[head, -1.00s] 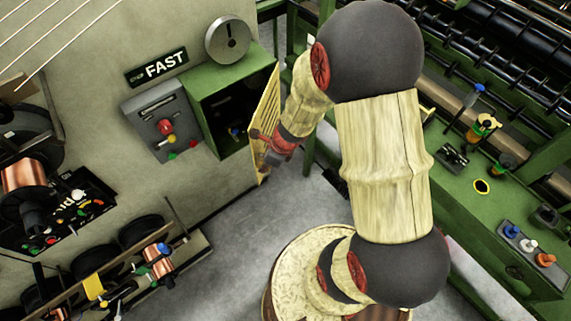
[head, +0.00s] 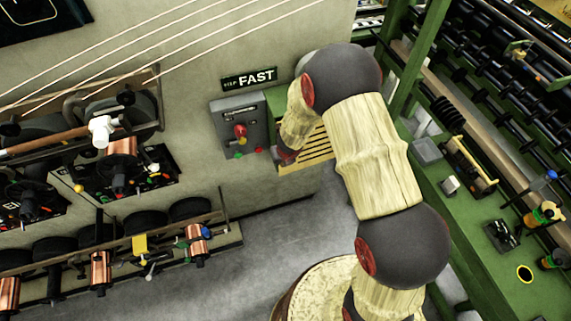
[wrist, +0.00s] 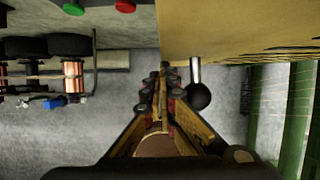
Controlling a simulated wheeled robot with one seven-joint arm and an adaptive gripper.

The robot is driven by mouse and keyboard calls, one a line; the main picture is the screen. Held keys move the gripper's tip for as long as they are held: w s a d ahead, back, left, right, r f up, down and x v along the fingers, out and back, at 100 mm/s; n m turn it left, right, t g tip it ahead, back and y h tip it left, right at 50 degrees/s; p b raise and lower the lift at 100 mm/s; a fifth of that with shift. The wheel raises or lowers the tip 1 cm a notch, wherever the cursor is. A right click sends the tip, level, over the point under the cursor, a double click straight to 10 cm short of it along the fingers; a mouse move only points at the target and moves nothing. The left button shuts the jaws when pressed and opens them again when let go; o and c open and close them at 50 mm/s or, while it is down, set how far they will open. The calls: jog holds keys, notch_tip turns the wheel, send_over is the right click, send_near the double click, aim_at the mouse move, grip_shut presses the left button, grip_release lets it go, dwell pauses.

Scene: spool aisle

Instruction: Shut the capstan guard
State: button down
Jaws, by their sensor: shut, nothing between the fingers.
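The capstan guard (head: 314,152) is a yellow slatted panel on the green box (head: 277,101) beside the grey control box. In the head view it lies across the box front, partly hidden by my arm. I cannot tell whether it is flush. In the wrist view the guard (wrist: 235,32) fills the upper right, and a black ball knob (wrist: 199,96) on a metal stem stands out at its edge. My gripper (head: 285,158) is at the guard's left side. In the wrist view my gripper (wrist: 166,76) is shut and empty, just left of the knob; contact is unclear.
A grey control box (head: 239,124) with red, green and yellow buttons is left of the guard, under the FAST sign (head: 249,79). A rack with copper spools (head: 101,270) stands lower left. Green machinery (head: 440,165) is at right. The grey floor between is open.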

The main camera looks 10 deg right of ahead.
jog(key=shift+w+a+m+p, duration=0.2)
jog(key=shift+w+m+p, duration=0.25)
jog(key=shift+w, duration=0.5)
jog(key=shift+w+r, duration=0.1)
jog(key=shift+r, duration=0.05)
jog(key=shift+d, duration=0.1)
